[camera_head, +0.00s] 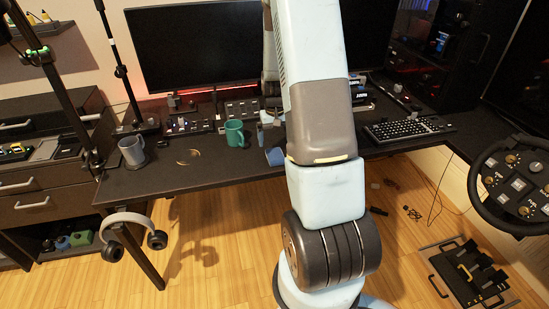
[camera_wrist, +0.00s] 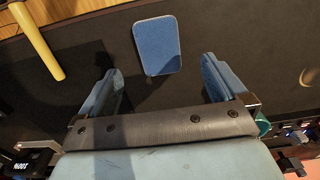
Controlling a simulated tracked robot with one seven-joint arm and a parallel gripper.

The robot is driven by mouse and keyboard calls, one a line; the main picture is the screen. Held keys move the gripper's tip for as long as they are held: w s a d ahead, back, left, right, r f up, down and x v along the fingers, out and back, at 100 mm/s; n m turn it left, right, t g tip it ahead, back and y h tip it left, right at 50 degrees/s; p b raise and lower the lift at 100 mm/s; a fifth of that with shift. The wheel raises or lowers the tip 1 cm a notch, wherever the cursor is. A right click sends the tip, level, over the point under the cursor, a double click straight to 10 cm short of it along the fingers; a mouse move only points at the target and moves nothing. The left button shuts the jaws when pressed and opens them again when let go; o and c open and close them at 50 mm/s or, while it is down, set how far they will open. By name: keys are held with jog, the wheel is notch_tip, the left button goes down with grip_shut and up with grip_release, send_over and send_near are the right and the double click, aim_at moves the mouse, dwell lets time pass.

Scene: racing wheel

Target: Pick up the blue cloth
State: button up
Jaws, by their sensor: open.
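The blue cloth (camera_wrist: 157,45) is a flat, rounded rectangle lying on the dark desk in the wrist view. My gripper (camera_wrist: 162,66) is open and empty. Its two blue fingers stand apart, with the cloth ahead of and between them in the picture. The fingers do not appear to touch the cloth, but I cannot tell their height above it. In the head view my arm covers much of the desk's middle. A blue patch shows beside the arm near the front edge; I cannot tell whether it is cloth or finger.
The dark desk (camera_head: 190,178) holds a teal mug (camera_head: 235,133), a grey mug (camera_head: 132,151) and a keyboard (camera_head: 408,128). Monitors (camera_head: 195,45) stand behind. A yellow bar-like thing (camera_wrist: 38,42) lies left of the cloth in the wrist view. Headphones (camera_head: 130,225) hang at the front edge.

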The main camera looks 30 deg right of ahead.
aim_at(275, 154)
jog(key=shift+w+d+f, duration=0.1)
jog(key=shift+d+f, duration=0.05)
jog(key=shift+f, duration=3.5)
jog(key=c, duration=1.1)
jog(key=shift+r, duration=0.15)
